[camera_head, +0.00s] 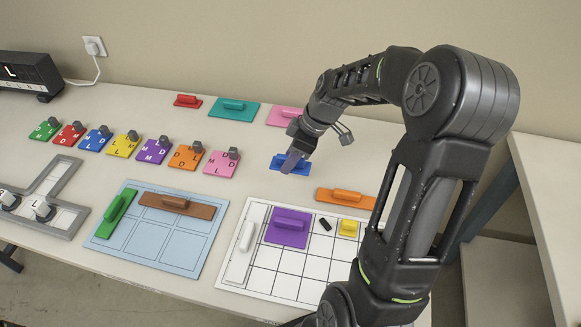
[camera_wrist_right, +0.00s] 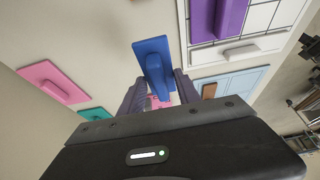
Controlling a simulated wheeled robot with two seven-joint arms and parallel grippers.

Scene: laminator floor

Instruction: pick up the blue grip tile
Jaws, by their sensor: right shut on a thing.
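The blue grip tile (camera_head: 279,166) is a flat blue plate with a raised grip, at the right part of the table in the head view. My right gripper (camera_head: 292,162) is shut on its grip from above. In the right wrist view the blue tile (camera_wrist_right: 152,56) sits between the two dark fingers of the right gripper (camera_wrist_right: 160,90). The plate appears at table level; I cannot tell whether it is lifted. My left gripper does not show.
A pink tile (camera_head: 284,116) and a teal tile (camera_head: 233,109) lie behind, an orange tile (camera_head: 346,198) in front to the right. A white grid board (camera_head: 270,257) and a light-blue board (camera_head: 150,255) carry more tiles. Several lettered tiles with grey knobs line the left.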

